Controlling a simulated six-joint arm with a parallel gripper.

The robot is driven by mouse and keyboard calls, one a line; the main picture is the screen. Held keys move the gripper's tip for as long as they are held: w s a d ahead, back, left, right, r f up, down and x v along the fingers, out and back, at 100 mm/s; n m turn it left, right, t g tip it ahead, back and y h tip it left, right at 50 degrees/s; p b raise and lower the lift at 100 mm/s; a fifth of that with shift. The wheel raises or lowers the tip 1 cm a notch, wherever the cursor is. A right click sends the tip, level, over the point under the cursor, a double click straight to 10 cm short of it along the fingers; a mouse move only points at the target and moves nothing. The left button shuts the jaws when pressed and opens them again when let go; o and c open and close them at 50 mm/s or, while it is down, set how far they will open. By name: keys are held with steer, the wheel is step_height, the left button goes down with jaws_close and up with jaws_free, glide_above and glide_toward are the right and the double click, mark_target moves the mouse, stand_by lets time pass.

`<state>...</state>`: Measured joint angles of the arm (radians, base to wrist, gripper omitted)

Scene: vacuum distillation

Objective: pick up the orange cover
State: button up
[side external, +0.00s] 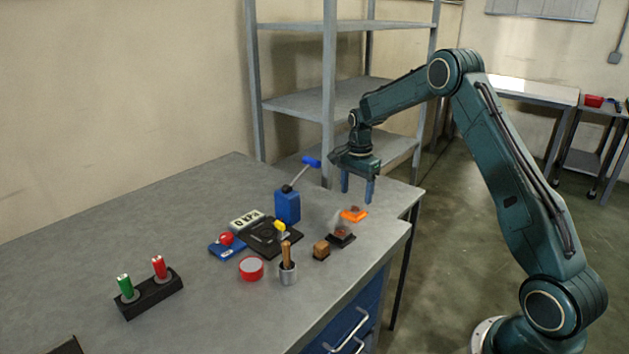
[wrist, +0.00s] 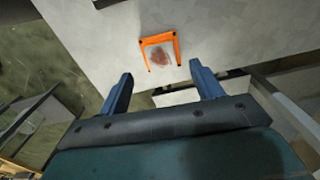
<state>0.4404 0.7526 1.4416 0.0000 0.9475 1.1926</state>
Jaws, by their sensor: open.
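The orange cover (side external: 354,214) lies on the grey bench near its right corner in the side external view. It has an orange frame with a clear middle that shows something brownish. In the wrist view the orange cover (wrist: 160,50) lies ahead of the fingertips, between their lines. My gripper (side external: 357,198) is open and empty, pointing down above the bench, just behind the cover and apart from it. In the wrist view both blue fingers of my gripper (wrist: 160,84) are spread with nothing between them.
A dark block (side external: 341,238) stands just in front of the cover. A blue box with a lever (side external: 287,206) stands to its left. A brown cube (side external: 321,250) and a cup with a brush (side external: 288,272) are nearer. A metal shelf (side external: 328,100) rises behind the bench.

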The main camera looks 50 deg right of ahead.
mark_target(355, 209)
steer(key=shift+w+f, duration=0.1)
steer(key=shift+f, duration=2.5)
steer(key=c, duration=1.1)
